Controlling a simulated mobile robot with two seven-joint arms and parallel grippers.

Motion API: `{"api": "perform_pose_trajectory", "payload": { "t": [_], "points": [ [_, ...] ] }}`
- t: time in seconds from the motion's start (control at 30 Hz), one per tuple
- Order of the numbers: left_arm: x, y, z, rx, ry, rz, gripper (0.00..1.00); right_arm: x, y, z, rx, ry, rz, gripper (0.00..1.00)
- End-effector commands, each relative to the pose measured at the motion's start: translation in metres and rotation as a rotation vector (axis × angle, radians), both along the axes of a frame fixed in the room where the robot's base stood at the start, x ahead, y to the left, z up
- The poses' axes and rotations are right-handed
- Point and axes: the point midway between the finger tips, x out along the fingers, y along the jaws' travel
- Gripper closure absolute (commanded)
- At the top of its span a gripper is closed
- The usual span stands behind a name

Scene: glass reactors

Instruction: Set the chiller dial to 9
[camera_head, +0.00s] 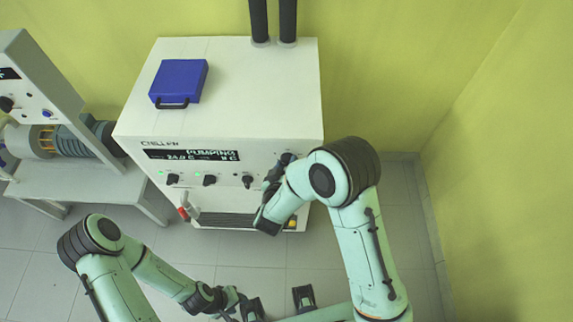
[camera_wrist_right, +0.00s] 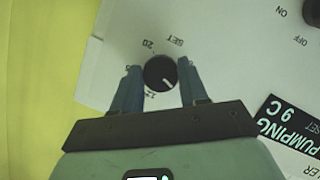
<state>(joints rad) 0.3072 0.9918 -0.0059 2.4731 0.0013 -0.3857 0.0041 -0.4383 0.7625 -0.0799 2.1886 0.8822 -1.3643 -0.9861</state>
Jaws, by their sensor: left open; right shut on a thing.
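The white chiller (camera_head: 235,85) stands against the wall. Its display (camera_head: 190,155) reads PUMPING, and the set value in the right wrist view's display (camera_wrist_right: 285,125) reads 9 C. The black SET dial (camera_wrist_right: 160,73) has a white pointer line and printed numbers around it, partly covered by my fingers. My right gripper (camera_wrist_right: 158,88) is shut on this dial, one finger on each side. In the head view my right gripper (camera_head: 275,177) is at the right end of the chiller's front panel, partly hidden by its wrist. My left gripper (camera_head: 250,306) is open and empty, low over the floor.
More black knobs (camera_head: 209,180) and green lights line the panel left of the dial. A red-handled valve (camera_head: 184,213) sticks out below. A blue case (camera_head: 179,81) lies on top. A bench with a pump (camera_head: 45,140) is at left. The floor in front is open.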

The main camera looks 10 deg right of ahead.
Motion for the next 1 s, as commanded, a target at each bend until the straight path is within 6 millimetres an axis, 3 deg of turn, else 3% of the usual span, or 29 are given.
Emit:
{"api": "perform_pose_trajectory", "payload": {
  "t": [0.03,0.1,0.53,1.0],
  "points": [
    [0.0,0.0,0.0,0.0,0.0,0.0,0.56,0.0,0.0,-0.001,0.001,0.003,0.001,0.54],
    [0.0,0.0,0.0,0.0,0.0,0.0,0.56,0.0,0.0,-0.001,0.001,0.003,0.001,0.32],
    [-0.001,0.0,-0.001,0.0,0.001,0.0,0.56,-0.009,0.006,0.003,0.003,0.001,0.003,0.32],
    [-0.004,0.0,-0.008,0.0,0.004,0.0,0.56,-0.09,0.046,0.035,0.003,0.001,0.006,0.32]
  ]
}}
